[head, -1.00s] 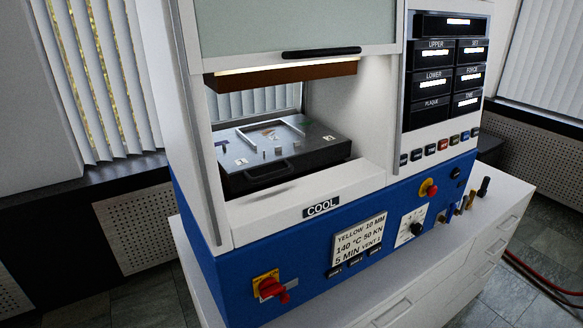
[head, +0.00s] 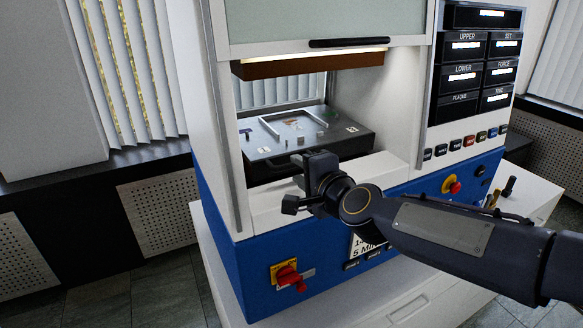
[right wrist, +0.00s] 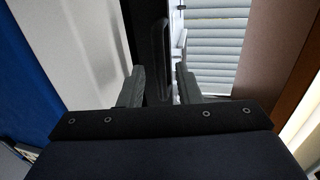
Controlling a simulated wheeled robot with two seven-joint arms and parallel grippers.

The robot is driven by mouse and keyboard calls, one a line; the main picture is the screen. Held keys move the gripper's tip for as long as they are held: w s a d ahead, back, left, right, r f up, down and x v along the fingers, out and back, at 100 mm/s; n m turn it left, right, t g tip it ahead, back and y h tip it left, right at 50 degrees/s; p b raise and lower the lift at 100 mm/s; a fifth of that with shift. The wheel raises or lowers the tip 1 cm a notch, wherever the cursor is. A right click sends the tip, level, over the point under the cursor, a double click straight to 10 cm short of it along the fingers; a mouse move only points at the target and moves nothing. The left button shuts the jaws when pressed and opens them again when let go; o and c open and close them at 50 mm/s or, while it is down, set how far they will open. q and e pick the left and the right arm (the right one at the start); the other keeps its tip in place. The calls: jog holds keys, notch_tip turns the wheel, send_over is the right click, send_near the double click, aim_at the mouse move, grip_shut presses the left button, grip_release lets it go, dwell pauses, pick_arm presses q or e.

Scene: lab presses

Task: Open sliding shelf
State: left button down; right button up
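The sliding shelf (head: 345,148) is a dark grey slab with light fittings on top, inside the press opening in the head view. Its black front handle is partly hidden behind my right gripper (head: 298,160) there. In the right wrist view, a dark upright bar (right wrist: 158,50), which looks like the handle, stands between the two fingertips of my right gripper (right wrist: 158,85). The fingers are apart, with gaps visible beside the bar, so they are not closed on it. My left gripper is in neither view.
The white sill (head: 385,168) of the press lies below the shelf, and a brown upper plate (head: 310,66) hangs above it. The raised glass door (head: 290,22) has a black handle. A red switch (head: 289,277) sits on the blue front panel.

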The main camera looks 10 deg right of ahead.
aim_at(293, 167)
jog(key=shift+x, duration=2.25)
jog(key=shift+c, duration=0.4)
grip_shut()
